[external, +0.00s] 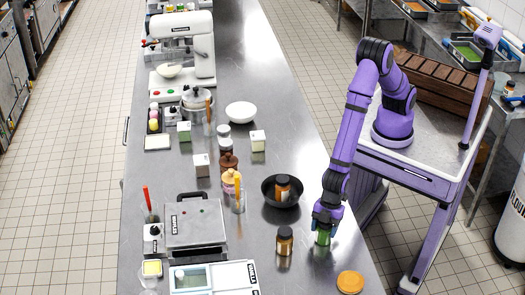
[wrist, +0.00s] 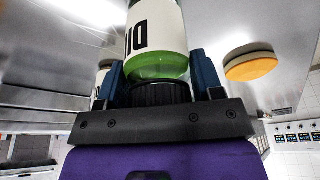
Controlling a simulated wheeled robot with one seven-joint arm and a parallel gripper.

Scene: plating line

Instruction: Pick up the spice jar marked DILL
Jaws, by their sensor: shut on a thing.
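The jar marked DILL (wrist: 157,40) fills the upper middle of the wrist view. It has a white label with dark letters, of which "DI" shows, green contents and a black lid. My gripper (wrist: 160,88) is shut on it, one finger on each side near the lid. In the external view the jar shows as a green shape (external: 322,237) under my gripper (external: 326,216), at the right side of the steel counter. I cannot tell whether it touches the counter.
A brown jar (external: 284,242) stands left of my gripper. An orange round lid-like thing (external: 350,282) lies at the near right. A grill press (external: 193,225) stands further left on the counter.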

